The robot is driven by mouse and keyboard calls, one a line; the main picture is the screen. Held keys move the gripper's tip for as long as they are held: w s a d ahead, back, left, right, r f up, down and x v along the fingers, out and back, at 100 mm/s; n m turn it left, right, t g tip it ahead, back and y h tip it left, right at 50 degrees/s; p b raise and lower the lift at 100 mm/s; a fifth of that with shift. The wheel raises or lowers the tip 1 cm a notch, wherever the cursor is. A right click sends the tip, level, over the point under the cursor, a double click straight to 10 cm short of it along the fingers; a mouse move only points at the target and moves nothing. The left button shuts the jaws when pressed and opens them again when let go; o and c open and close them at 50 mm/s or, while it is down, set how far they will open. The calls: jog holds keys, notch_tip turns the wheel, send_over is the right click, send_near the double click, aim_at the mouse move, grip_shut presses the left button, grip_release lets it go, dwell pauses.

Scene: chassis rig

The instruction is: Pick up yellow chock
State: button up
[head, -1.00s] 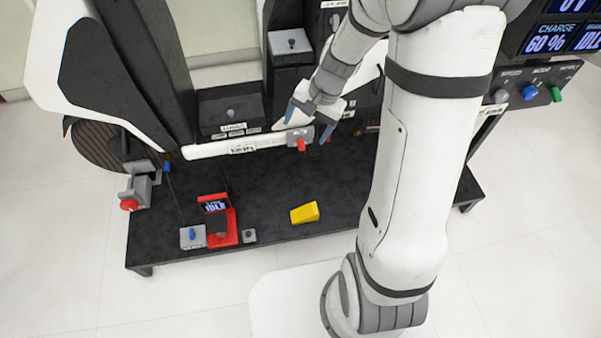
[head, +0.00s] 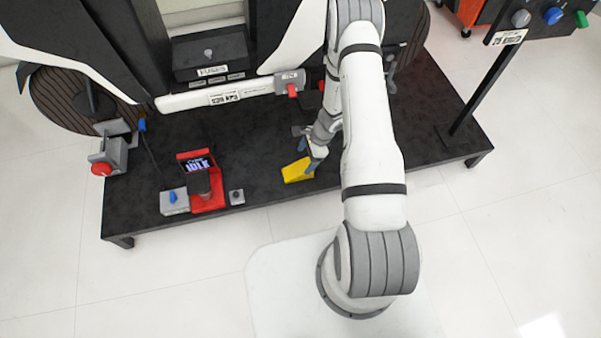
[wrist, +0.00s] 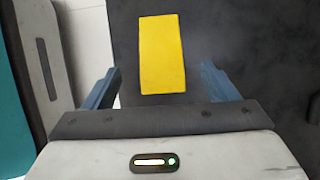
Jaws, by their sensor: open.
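The yellow chock (head: 298,171) lies on the black platform, near its front edge, in the head view. In the wrist view the yellow chock (wrist: 162,54) is ahead of my gripper, between the lines of the two blue fingers and slightly left of centre. My gripper (wrist: 161,85) is open and empty, and neither finger visibly touches the chock. In the head view my gripper (head: 316,160) is just beside the right end of the chock and partly overlaps it. The exact height of the fingers above the platform is hard to tell.
A red stand with a small screen (head: 205,185), a grey box with a blue knob (head: 174,201) and a small grey block (head: 236,197) sit left of the chock. A grey fitting with a red knob (head: 290,84) is behind. The black platform (head: 270,135) is bare around the chock.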

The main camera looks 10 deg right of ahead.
aim_at(301, 167)
jog(key=b+x, duration=0.1)
jog(key=x, duration=0.1)
jog(key=b+x, duration=0.1)
jog(key=x, duration=0.1)
jog(key=b+x, duration=0.1)
jog(key=x, duration=0.2)
jog(key=shift+d+f, duration=0.15)
jog(key=shift+d, duration=0.2)
jog(key=shift+c, duration=0.3)
jog(key=c, duration=1.2)
